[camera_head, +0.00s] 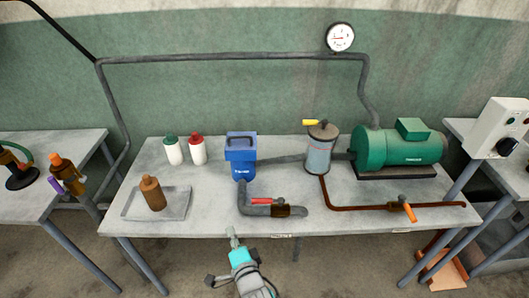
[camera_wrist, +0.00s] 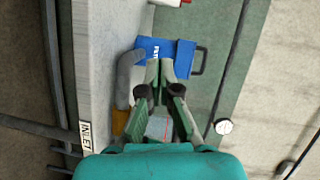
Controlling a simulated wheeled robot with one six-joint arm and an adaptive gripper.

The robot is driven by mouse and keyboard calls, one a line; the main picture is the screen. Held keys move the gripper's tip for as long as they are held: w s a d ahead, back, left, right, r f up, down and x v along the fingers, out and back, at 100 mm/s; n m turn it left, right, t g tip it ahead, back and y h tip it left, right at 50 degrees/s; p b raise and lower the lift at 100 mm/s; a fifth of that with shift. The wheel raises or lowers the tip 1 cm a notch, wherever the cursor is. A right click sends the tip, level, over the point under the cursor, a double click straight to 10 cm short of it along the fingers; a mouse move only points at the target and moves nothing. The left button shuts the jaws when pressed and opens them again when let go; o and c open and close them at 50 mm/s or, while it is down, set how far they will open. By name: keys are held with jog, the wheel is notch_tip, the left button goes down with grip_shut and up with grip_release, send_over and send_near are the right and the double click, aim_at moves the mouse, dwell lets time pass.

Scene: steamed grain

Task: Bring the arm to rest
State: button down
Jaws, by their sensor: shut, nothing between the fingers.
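My gripper (camera_head: 231,233) shows at the bottom centre of the head view, at the end of my teal and grey arm. Its tips appear right at the table's front edge in the picture; their height is hard to tell. In the wrist view my gripper (camera_wrist: 160,68) has its green fingers drawn together at the tips, with nothing held. The blue filter housing (camera_wrist: 160,50) lies beyond the fingertips there.
The grey table (camera_head: 340,222) carries the blue housing (camera_head: 241,150), a pipe with a red-handled valve (camera_head: 266,201), a canister (camera_head: 320,150), a green motor (camera_head: 395,148), two bottles (camera_head: 198,150) and a tray (camera_head: 181,205) holding a brown bottle (camera_head: 152,194). Floor shows in front.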

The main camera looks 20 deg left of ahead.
jog(key=s+d+f+n+t+h, duration=0.1)
jog(key=s+d+f, duration=0.1)
jog(key=s+d, duration=0.55)
jog(key=s+d+f+n+h, duration=0.2)
jog(key=s+d, duration=0.2)
jog(key=d, duration=0.6)
jog(key=s+d+f+n+t+h, duration=0.1)
jog(key=s+d+f, duration=0.1)
jog(key=s+d, duration=0.5)
jog(key=s+d+r+n+h, duration=0.2)
jog(key=s+d+r, duration=0.3)
jog(key=s, duration=0.5)
jog(key=s+d+r+n+h, duration=0.3)
jog(key=s+d+r, duration=0.3)
jog(key=s+d, duration=0.3)
jog(key=shift+s+d+r+h, duration=0.25)
jog(key=shift+s+d+h, duration=0.1)
jog(key=shift+h, duration=0.05)
jog(key=shift+w, duration=0.15)
